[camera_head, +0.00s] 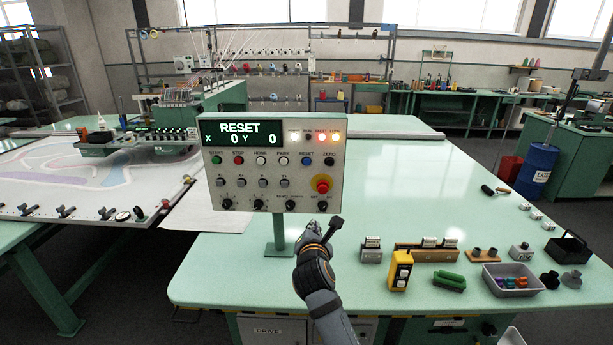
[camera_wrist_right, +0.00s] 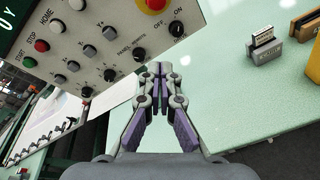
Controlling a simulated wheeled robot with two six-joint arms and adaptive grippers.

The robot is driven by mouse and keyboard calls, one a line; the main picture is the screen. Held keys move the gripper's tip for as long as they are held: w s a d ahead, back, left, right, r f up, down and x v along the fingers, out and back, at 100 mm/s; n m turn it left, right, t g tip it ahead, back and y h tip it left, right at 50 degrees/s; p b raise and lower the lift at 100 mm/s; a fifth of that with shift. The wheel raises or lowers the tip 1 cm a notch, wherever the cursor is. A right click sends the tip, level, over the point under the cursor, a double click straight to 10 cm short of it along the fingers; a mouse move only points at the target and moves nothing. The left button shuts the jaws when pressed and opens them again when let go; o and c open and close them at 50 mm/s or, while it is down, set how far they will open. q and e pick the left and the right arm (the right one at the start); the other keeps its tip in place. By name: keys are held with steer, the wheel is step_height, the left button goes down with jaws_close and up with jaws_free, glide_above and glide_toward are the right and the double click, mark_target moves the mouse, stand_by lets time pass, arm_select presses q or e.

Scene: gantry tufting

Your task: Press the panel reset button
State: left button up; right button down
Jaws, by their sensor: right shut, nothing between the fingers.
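The control panel (camera_head: 222,190) stands upright on a post, and its display reads RESET, X 0, Y 0. The blue RESET button (camera_head: 307,160) sits in the upper button row, between the white PARK button (camera_head: 284,160) and the black ZERO button (camera_head: 329,161). My right gripper (camera_head: 336,221) is shut and empty, just below the panel's lower right corner, apart from the RESET button. In the right wrist view the gripper (camera_wrist_right: 158,72) points past the panel (camera_wrist_right: 120,25)'s lower edge; the RESET button is outside that view. My left gripper is not in view.
A red emergency knob (camera_head: 322,183) sits on the panel below RESET and ZERO.

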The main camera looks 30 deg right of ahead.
steer(key=w+r+n+t+h, duration=0.1)
steer(key=w+r+n+t, duration=0.1)
steer(key=w+r+n, duration=0.2)
step_height(320, 180, up, 5)
steer(key=n, duration=0.3)
steer(key=shift+w+a+h, duration=0.15)
steer(key=shift+w+h, duration=0.1)
steer(key=shift+h, duration=0.15)
steer(key=p, duration=0.3)
glide_toward(307, 162)
steer(key=shift+t, duration=0.3)
steer(key=x, duration=0.7)
steer(key=shift+f, duration=0.35)
steer(key=shift+r, duration=0.1)
